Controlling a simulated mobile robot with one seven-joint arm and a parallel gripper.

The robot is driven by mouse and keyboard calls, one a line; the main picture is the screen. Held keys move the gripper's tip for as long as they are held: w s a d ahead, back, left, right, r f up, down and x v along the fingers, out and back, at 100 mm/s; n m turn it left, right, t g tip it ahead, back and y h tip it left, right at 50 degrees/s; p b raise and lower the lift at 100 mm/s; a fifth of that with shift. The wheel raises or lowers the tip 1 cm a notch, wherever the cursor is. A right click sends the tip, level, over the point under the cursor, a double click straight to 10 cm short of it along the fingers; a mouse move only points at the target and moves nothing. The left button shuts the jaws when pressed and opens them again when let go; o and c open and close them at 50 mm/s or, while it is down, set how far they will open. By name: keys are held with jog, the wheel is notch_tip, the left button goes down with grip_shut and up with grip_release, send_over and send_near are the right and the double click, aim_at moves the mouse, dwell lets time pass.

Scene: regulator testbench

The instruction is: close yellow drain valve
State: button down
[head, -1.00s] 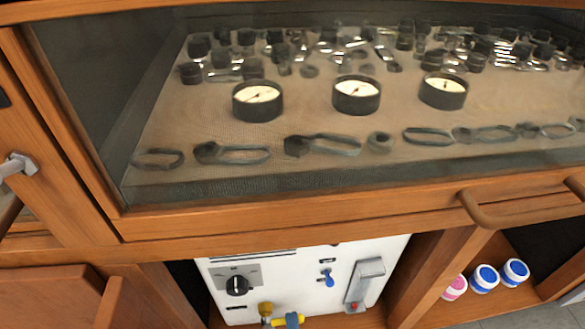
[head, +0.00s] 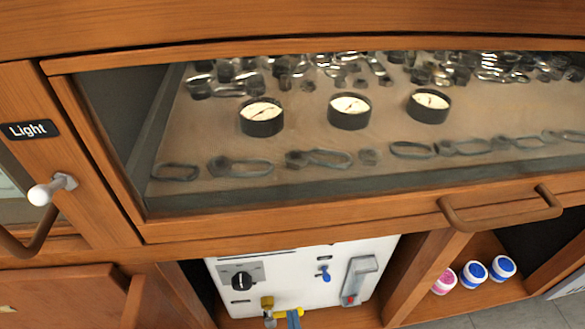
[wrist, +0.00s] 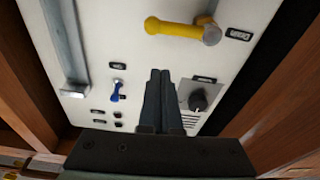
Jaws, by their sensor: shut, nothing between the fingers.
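The yellow drain valve has a yellow lever (head: 280,313) beside a brass-coloured body (head: 267,302), low on the white panel at the bottom of the head view. In the wrist view, where the panel appears upside down, the yellow lever (wrist: 172,27) lies roughly level in the picture, with a grey metal knob (wrist: 211,34) at its right end. My gripper (wrist: 160,73) is shut and empty, its dark fingers side by side. In the wrist view its tips are just below the lever, with a visible gap in the picture. Depth to the panel is unclear.
The white panel (head: 300,262) also carries a black dial (head: 242,281), a small blue lever (head: 324,273) and a grey handle (head: 361,278). Wooden cabinet walls flank it. Above is a glass-fronted drawer with a wooden handle (head: 500,208). Several jars (head: 474,273) stand at right.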

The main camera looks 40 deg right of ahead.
jog(key=p+v, duration=0.1)
jog(key=v, duration=0.6)
dwell(0.4)
